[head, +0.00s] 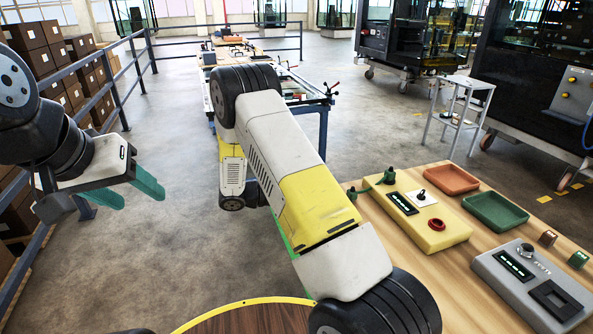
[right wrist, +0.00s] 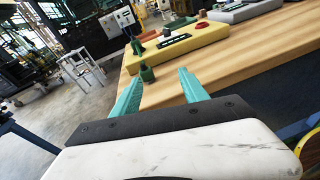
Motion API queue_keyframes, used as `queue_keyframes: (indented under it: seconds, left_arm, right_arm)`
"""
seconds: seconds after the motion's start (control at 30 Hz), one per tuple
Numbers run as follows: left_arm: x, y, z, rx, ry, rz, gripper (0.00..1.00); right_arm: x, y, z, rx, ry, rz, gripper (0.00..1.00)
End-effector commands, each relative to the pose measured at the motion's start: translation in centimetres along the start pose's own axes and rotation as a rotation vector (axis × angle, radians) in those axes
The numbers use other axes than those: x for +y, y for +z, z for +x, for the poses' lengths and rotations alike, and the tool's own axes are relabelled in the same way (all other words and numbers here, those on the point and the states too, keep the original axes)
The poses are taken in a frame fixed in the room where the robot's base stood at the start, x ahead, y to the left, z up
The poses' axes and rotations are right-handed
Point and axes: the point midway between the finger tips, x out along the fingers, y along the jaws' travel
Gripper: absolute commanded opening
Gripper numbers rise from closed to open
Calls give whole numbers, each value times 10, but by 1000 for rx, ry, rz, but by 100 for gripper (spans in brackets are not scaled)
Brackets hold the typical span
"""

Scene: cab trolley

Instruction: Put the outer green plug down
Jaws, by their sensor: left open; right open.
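One green plug (right wrist: 146,73) is upright at the wooden table's near edge in the right wrist view, between and just beyond my right gripper's fingertips. In the head view it seems to be the plug (head: 352,193) beside my arm. A second green plug (head: 388,176) is at the yellow box's left end; it also shows in the right wrist view (right wrist: 137,47). My right gripper (right wrist: 160,77) is open, with nothing clearly held; my own arm hides it in the head view. My left gripper (head: 142,187) is open and empty over the floor at left.
The yellow box (head: 436,237) has a display, a lever and a red ring. A terracotta tray (head: 450,180), a green tray (head: 496,212), a grey box (head: 525,285) and small blocks share the wooden table (head: 440,280). A railing (head: 120,85) runs along the left.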

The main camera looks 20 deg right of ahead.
Motion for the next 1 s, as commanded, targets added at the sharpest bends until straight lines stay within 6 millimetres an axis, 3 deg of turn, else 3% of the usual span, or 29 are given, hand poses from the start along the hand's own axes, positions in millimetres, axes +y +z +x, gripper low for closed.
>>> queue_keyframes:
  seconds: [0.03, 0.1, 0.37, 0.7, 1.0]
  left_arm:
    - [0, 0, 0, 0, 0, 0, 55]
    - [0, 0, 0, 0, 0, 0, 55]
    - [0, 0, 0, 0, 0, 0, 55]
    - [0, 0, 0, 0, 0, 0, 55]
    - [0, 0, 0, 0, 0, 0, 55]
  right_arm:
    - [-8, 20, 2, 73, -59, 60, 52]
    - [-22, 41, 3, 177, -139, 136, 52]
    - [-79, 102, -14, 561, -404, 439, 52]
    - [-144, 171, -66, 1062, -674, 872, 52]
    - [-186, 224, -114, 1463, -832, 1236, 52]
